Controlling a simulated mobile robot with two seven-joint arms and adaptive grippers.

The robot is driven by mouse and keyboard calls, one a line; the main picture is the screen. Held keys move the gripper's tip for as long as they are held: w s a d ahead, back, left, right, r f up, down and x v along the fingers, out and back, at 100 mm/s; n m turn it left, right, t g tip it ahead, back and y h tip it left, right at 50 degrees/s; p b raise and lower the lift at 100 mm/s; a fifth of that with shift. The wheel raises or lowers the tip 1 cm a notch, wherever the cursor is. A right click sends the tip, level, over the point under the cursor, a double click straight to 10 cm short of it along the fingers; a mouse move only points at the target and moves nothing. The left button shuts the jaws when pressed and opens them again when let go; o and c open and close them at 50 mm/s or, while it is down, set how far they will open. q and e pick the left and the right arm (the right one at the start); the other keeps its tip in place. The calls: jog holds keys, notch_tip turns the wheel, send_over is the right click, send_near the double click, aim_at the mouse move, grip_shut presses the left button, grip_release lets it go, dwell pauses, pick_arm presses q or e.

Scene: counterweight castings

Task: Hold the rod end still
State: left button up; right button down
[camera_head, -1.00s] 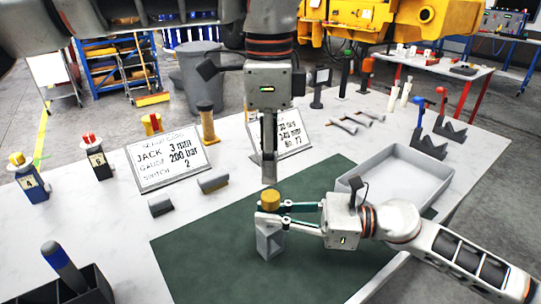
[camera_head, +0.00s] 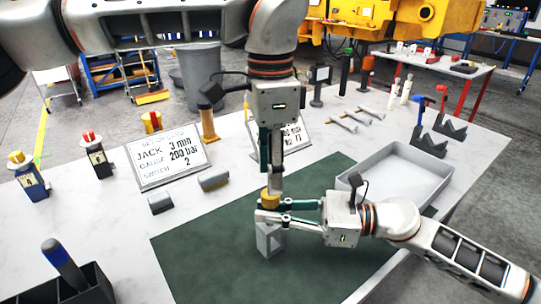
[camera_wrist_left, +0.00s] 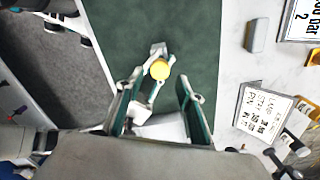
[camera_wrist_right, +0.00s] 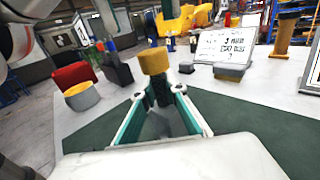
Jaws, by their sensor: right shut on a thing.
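A yellow-topped piece (camera_head: 270,198), which I take for the rod end, stands above the green mat with a grey angular body (camera_head: 268,240) below. My right gripper (camera_head: 264,211) comes in from the right, shut around it just under the yellow top. In the right wrist view the yellow top (camera_wrist_right: 153,61) rises between the fingertips on a dark shaft. My left gripper (camera_head: 272,187) points down over the yellow top, its fingers partly covering it. In the left wrist view its fingers (camera_wrist_left: 160,88) are apart, with the round yellow top (camera_wrist_left: 160,69) between them. Contact cannot be told.
The green mat (camera_head: 200,265) is otherwise clear. A grey tray (camera_head: 400,175) stands to the right. A written sign (camera_head: 168,155), two small grey blocks (camera_head: 213,180) and a dark bin (camera_head: 85,285) lie left. A brown-topped post (camera_head: 208,125) stands behind.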

pick_arm(q)
jog(key=shift+f, duration=2.5)
jog(key=shift+c, duration=0.5)
